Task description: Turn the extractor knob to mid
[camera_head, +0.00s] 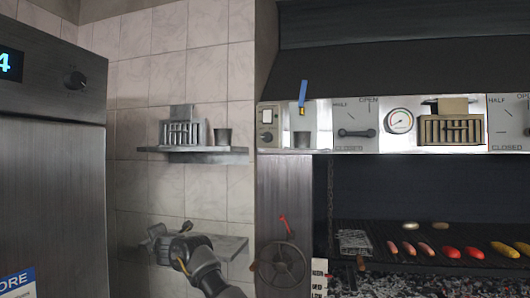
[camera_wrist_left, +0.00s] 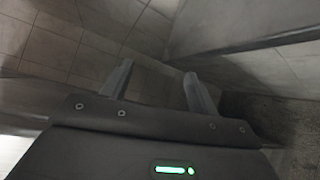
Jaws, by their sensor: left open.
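No knob in view carries a readable extractor label, so I cannot tell for certain which one it is. A dark handle (camera_head: 357,133) on the hood panel is marked open and closed and lies about level. My left gripper (camera_head: 163,245) is low in the head view, in front of a lower wall shelf, apart from the knob and the handle. In the left wrist view its two fingers (camera_wrist_left: 158,72) are spread with nothing between them. My right gripper is not in view.
An upper shelf (camera_head: 205,152) holds a slatted box and a dark cup. A spoked wheel (camera_head: 282,266) with a red handle is at the grill's left. Sausages and other food lie on the grate (camera_head: 385,264). A gauge (camera_head: 399,121) is on the hood panel.

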